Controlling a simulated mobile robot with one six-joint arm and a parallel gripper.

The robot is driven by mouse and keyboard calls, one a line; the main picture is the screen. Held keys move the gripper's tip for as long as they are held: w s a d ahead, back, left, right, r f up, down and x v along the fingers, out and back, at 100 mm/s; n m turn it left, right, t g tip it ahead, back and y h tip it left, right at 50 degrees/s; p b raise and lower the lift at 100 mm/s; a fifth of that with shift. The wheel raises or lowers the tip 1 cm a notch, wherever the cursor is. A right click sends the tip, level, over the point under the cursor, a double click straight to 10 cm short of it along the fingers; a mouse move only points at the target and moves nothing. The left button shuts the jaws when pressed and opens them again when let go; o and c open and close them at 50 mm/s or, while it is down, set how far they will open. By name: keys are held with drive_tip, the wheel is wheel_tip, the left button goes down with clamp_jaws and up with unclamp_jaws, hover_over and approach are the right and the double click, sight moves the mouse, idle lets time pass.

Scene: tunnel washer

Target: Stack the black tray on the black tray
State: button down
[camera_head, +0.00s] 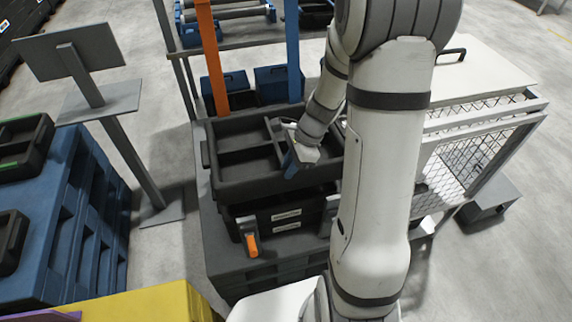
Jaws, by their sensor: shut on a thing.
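A black tray (262,184) with inner compartments is in the middle of the head view. My gripper (291,166) reaches down into it from the upper right and is shut on it, near its inner divider. The fingertips are partly hidden by the tray and the wrist. A second black tray (262,222) with white labels on its front is directly below the held tray. The held tray covers its top, and I cannot tell whether the two touch or are slightly apart. My arm hides the right end of both trays.
The lower tray is on a dark pallet-like base (270,278), with an orange-handled item (252,244) at its front. Orange (212,60) and blue (292,50) posts rise behind. A blue pallet stack (70,215) stands left, a mesh cage (470,155) right. A sign stand (115,125) stands left.

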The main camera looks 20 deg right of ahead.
sight(289, 185)
drive_tip(key=shift+a+f+b, duration=0.15)
drive_tip(key=shift+f+b, duration=3.5)
drive_tip(key=shift+f, duration=0.5)
drive_tip(key=c, duration=1.2)
unclamp_jaws()
drive_tip(key=shift+s, duration=0.1)
drive_tip(key=p+v, duration=0.2)
drive_tip(key=v, duration=0.6)
